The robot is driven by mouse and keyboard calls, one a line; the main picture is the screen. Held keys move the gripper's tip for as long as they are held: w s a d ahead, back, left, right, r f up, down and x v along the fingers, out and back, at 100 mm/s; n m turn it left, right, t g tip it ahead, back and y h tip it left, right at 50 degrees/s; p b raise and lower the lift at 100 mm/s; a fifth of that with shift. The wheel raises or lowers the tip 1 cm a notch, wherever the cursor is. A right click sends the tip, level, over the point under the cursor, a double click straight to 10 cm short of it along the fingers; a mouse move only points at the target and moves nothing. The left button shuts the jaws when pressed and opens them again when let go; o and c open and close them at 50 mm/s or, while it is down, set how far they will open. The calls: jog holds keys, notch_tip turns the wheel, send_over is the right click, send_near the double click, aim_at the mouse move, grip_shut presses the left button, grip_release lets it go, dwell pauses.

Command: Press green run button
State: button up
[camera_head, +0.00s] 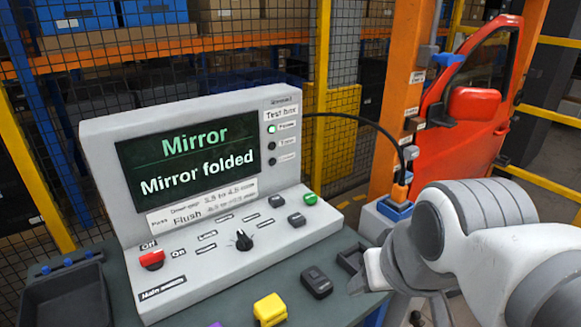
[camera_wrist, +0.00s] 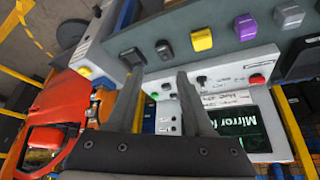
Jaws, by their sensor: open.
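The green button (camera_head: 310,198) sits at the right end of the sloped panel of the grey test box (camera_head: 225,262), beside a dark grey button (camera_head: 296,220). The box screen (camera_head: 190,160) reads "Mirror" and "Mirror folded". In the wrist view my gripper (camera_wrist: 156,70) is open and empty, its two dark fingers spread. The test box (camera_wrist: 228,62) lies beyond the fingers there, turned round. My arm comes in from the right in the head view, right of the box and apart from the green button. My fingertips are hard to make out there.
A red button (camera_head: 151,259) and black knob (camera_head: 243,240) share the panel. A yellow block (camera_head: 269,309) and black block (camera_head: 317,282) are on the bench in front. A black cable (camera_head: 365,122) arches to an orange post; a red door (camera_head: 462,130) stands behind my arm.

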grip_shut()
dwell(1.5)
